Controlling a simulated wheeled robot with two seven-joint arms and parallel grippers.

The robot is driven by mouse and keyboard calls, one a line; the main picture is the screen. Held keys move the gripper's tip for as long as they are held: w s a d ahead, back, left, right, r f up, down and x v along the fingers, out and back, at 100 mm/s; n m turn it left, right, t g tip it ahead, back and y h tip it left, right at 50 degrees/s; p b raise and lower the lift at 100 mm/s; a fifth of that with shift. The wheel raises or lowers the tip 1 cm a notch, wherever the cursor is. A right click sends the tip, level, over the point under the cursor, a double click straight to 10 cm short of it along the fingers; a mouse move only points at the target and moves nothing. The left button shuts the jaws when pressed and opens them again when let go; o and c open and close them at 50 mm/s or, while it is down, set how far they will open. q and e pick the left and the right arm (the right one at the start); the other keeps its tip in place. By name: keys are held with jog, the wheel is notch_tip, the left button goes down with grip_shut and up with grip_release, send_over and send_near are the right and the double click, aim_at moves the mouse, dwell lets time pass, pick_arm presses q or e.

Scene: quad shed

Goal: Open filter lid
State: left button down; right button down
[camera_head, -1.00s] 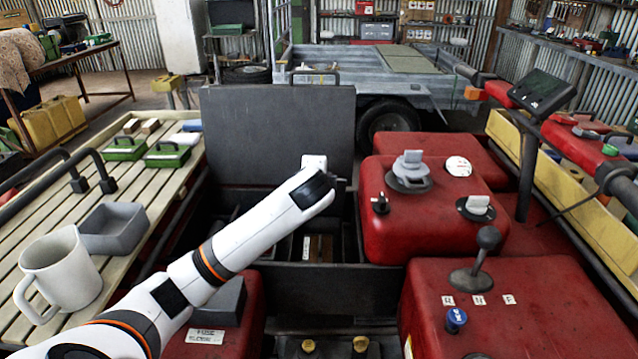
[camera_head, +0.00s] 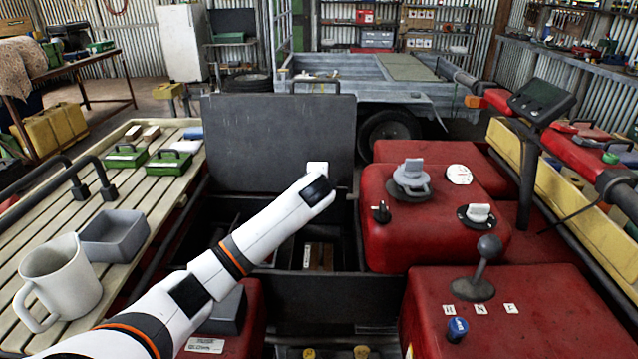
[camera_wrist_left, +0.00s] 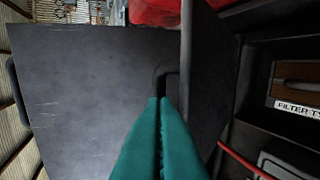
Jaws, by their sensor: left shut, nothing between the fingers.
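A large dark grey lid (camera_head: 280,125) with a black handle on top stands upright behind the open dark compartment in the head view. It fills the left of the left wrist view (camera_wrist_left: 85,90). Beside it in the wrist view is a smaller dark panel (camera_wrist_left: 212,75) with a black handle (camera_wrist_left: 166,78), apparently tilted up. My left gripper (camera_wrist_left: 160,105) has its teal fingers shut and empty, with the tips at or close to that handle. Contact is unclear. In the head view the gripper is mostly hidden behind my wrist. My right gripper is out of view.
A box labelled "FILTER TY..." (camera_wrist_left: 300,105) lies in the compartment in the wrist view. Red tanks (camera_head: 432,215) stand at the right. A slatted bench (camera_head: 135,222) at the left holds a white mug (camera_head: 65,280) and a grey tray (camera_head: 115,235).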

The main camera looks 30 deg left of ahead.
pick_arm(q)
jog(key=shift+w+a+r+p, duration=0.15)
jog(key=shift+w+r+p, duration=0.15)
jog(key=shift+p, duration=0.25)
jog(key=w+p, duration=0.1)
jog(key=w+a+r+g+p, duration=0.1)
jog(key=p, duration=0.1)
jog(key=shift+a+r+h, duration=0.1)
jog(key=shift+a+h, duration=0.05)
jog(key=shift+h, duration=0.25)
jog(key=w+a+b, duration=0.1)
jog(key=w+a, duration=0.3)
jog(key=w, duration=0.2)
jog(key=shift+w+f+b, duration=0.2)
jog(key=shift+f+b, duration=0.05)
jog(key=shift+b, duration=0.1)
dwell(0.4)
